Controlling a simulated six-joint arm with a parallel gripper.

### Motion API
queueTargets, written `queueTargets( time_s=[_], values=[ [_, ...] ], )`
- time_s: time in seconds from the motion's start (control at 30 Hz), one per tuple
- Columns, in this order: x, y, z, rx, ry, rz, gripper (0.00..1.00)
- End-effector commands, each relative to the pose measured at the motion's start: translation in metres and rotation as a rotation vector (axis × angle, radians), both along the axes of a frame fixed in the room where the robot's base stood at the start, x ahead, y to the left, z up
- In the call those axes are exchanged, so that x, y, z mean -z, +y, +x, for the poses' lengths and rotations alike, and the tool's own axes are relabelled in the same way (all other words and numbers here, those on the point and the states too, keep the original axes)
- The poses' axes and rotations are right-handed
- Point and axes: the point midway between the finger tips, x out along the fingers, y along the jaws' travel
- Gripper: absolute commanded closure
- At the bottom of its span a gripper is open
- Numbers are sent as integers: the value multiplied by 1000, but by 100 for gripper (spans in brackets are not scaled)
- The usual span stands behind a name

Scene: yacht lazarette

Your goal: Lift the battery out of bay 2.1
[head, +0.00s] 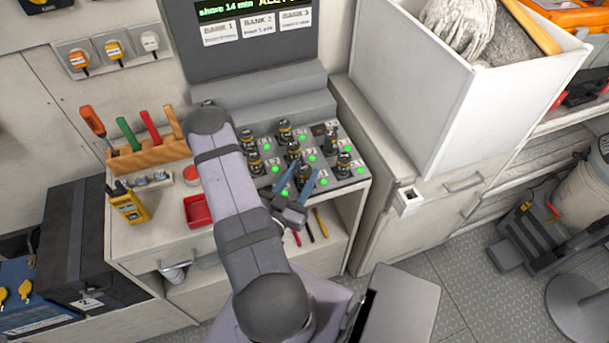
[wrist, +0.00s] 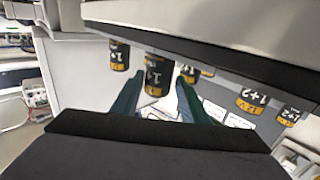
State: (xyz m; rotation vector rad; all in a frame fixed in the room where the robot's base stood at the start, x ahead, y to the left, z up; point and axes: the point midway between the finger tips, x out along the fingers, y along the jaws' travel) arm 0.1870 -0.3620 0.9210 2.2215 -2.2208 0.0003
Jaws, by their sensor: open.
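Several small black batteries with yellow bands stand upright in a grey stepped charging rack (head: 318,99). Green lights show beside the bays. My gripper (head: 301,176) is open over the front of the rack, its blue fingers pointing down at the batteries. One battery (head: 303,177) appears between the fingertips. In the wrist view, a battery (wrist: 157,75) shows between the two blue-green fingers of my gripper (wrist: 158,92), with a gap visible on either side. The bay numbers are too small to read surely, so I cannot tell which battery is in bay 2.1. My arm hides the rack's left part.
Neighbouring batteries (head: 343,163) stand close to the fingers. A red tray (head: 197,210), a yellow meter (head: 129,207) and a wooden tool holder (head: 150,157) are left of my arm. A tall white bin (head: 440,95) stands right of the rack. A screen (head: 245,30) is behind.

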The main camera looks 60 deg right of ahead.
Motion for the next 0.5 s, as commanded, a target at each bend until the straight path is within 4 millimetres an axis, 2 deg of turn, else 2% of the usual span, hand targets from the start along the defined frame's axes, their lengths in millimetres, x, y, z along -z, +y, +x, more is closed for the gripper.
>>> queueTargets(
  time_s=[0.17, 0.5],
  values=[
    [-1, -10, -2, 4, -2, -1, 60],
    [0, -45, -4, 4, -2, 0, 60]
  ],
)
